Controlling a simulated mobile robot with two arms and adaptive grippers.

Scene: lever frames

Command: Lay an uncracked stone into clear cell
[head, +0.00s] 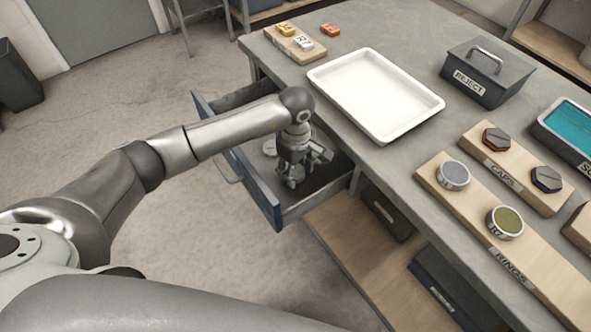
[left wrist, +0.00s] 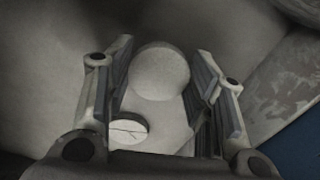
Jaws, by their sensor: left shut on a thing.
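My left gripper (head: 296,172) reaches down into an open drawer (head: 279,212) under the table. In the left wrist view its fingers (left wrist: 160,68) are shut on a pale round stone (left wrist: 160,74), whose visible face shows no crack. A second pale stone (left wrist: 128,129) lies by the left finger, with dark crack lines across its face. In the head view the gripper hides most of the held stone. I cannot pick out a clear cell in either view. My right gripper is not in view.
A white tray (head: 318,75) sits on the table beside the drawer. Wooden CAPS (head: 515,182) and RINGS (head: 478,229) boards and a teal-filled tray (head: 573,122) lie to the right. The drawer's walls surround my gripper.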

